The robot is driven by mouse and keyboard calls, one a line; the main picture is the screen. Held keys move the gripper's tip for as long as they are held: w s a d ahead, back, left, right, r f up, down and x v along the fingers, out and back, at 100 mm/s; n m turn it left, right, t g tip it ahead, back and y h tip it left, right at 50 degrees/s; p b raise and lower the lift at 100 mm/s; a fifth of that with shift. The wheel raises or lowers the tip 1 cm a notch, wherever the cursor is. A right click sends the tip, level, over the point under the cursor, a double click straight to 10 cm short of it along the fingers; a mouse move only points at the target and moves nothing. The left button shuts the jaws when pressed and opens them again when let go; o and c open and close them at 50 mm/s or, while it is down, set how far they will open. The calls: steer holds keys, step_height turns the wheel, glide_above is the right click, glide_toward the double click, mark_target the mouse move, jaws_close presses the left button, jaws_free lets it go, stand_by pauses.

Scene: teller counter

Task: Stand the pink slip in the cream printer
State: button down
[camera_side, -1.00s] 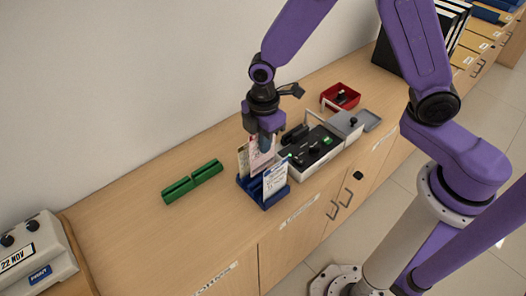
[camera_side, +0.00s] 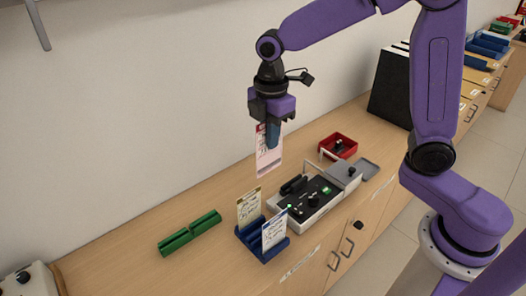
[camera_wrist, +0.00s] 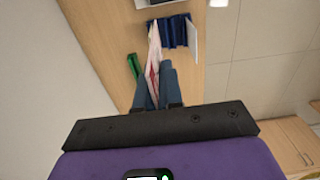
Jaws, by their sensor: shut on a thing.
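My gripper (camera_side: 272,138) is shut on the pink slip (camera_side: 267,160) and holds it upright in the air, above and behind the blue rack (camera_side: 264,254). In the wrist view the slip (camera_wrist: 153,50) shows nearly edge-on between the fingers of my gripper (camera_wrist: 157,80). The cream printer (camera_side: 35,282) stands at the lower left corner of the side view, well away from my gripper. Most of it is cut off by the frame edge, and its slot cannot be seen.
The blue rack holds a yellow slip (camera_side: 249,207) and a white slip (camera_side: 275,231). A green holder (camera_side: 189,233) lies left of it. A cream device with a black top (camera_side: 310,197) and a red tray (camera_side: 338,146) stand to the right.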

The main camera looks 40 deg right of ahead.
steer(key=w+d, duration=0.4)
steer(key=d, duration=1)
step_height(320, 180, down, 15)
steer(key=shift+s, duration=0.2)
steer(key=shift+f, duration=0.2)
stand_by(0.8)
step_height(320, 180, down, 3)
steer(key=shift+f, duration=0.2)
stand_by(0.9)
steer(key=c, duration=1.2)
jaws_free()
